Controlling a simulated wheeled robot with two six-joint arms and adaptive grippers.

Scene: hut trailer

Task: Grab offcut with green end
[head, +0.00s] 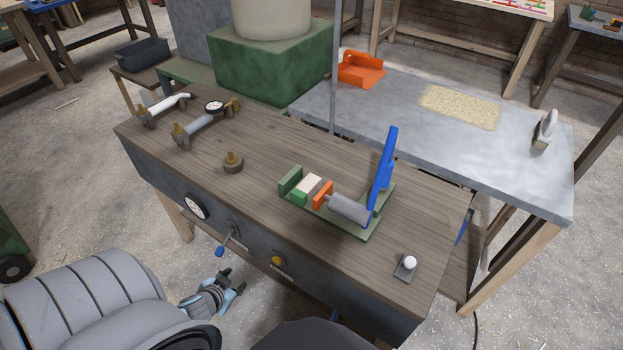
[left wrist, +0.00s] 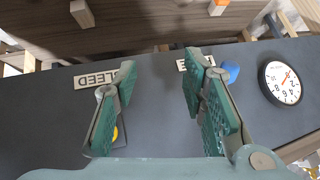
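A pale block with a green end (head: 307,185) lies on the workbench, between a green upright plate and an orange block of the green-based clamp (head: 345,211); I cannot tell if it is clamped. My left gripper (head: 232,282) is low in front of the bench, well apart from the block. In the left wrist view the left gripper (left wrist: 161,62) has its green-padded fingers spread with nothing between them. That view shows a pale wood piece (left wrist: 82,13) and one with an orange end (left wrist: 216,8), but no green end. My right gripper is not in view.
The bench's front panel carries a gauge (head: 196,206), a blue-tipped lever (head: 227,243) and a yellow knob (head: 278,260). The clamp's blue handle (head: 384,170) stands up beside the block. A brass fitting (head: 233,163) is left of it. Bare wood lies between them.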

